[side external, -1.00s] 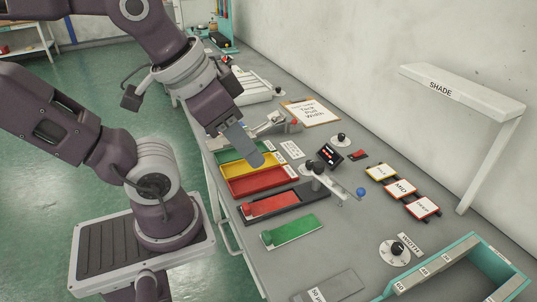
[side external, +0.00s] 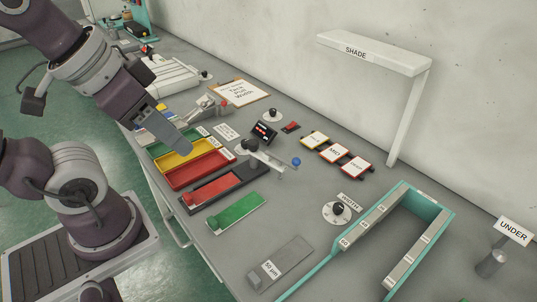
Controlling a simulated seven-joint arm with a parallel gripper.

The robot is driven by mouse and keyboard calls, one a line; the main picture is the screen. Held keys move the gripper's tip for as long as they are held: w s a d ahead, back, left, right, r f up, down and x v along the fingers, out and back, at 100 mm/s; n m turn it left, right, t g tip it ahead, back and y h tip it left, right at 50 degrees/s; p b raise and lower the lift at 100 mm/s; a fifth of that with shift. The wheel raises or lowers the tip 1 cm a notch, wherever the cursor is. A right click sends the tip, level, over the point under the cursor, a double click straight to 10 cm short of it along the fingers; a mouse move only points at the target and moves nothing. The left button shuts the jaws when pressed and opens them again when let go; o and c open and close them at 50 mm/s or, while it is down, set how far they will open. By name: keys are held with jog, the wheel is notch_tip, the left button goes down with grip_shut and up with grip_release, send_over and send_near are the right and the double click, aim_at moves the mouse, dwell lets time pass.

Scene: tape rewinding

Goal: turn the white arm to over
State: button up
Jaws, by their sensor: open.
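A pale bar (side external: 267,160), which may be the white arm, lies on the grey bench at mid-picture. It has a dark round knob at its upper left end, and a blue ball (side external: 296,161) stands by its other end. A white sign reading UNDER (side external: 514,231) stands at the far right; I see no sign reading OVER. My gripper (side external: 182,143) is open, pointing down to the right above the colored trays, left of the pale bar and apart from it. Its fingers overlap in this view, so the gap is hidden.
Green, yellow and red trays (side external: 196,172) lie below my gripper. A green plate (side external: 237,212) and a grey block (side external: 280,264) are nearer. A teal rack (side external: 437,215) stands right, and a white SHADE shelf (side external: 375,53) rises behind.

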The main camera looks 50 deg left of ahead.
jog(key=w+a, duration=0.1)
jog(key=w, duration=0.2)
jog(key=w+a+g, duration=0.1)
jog(key=w, duration=0.2)
jog(key=w+g, duration=0.1)
jog(key=w, duration=0.3)
jog(key=shift+a+f+n, duration=0.1)
jog(key=shift+a+n, duration=0.3)
jog(key=n+g, duration=0.1)
jog(key=g, duration=0.3)
send_over(253, 142)
notch_tip(253, 142, down, 12)
jog(key=shift+s, duration=0.1)
notch_tip(253, 142, down, 7)
jog(key=shift+f, duration=0.2)
jog(key=shift+c, duration=0.4)
grip_shut()
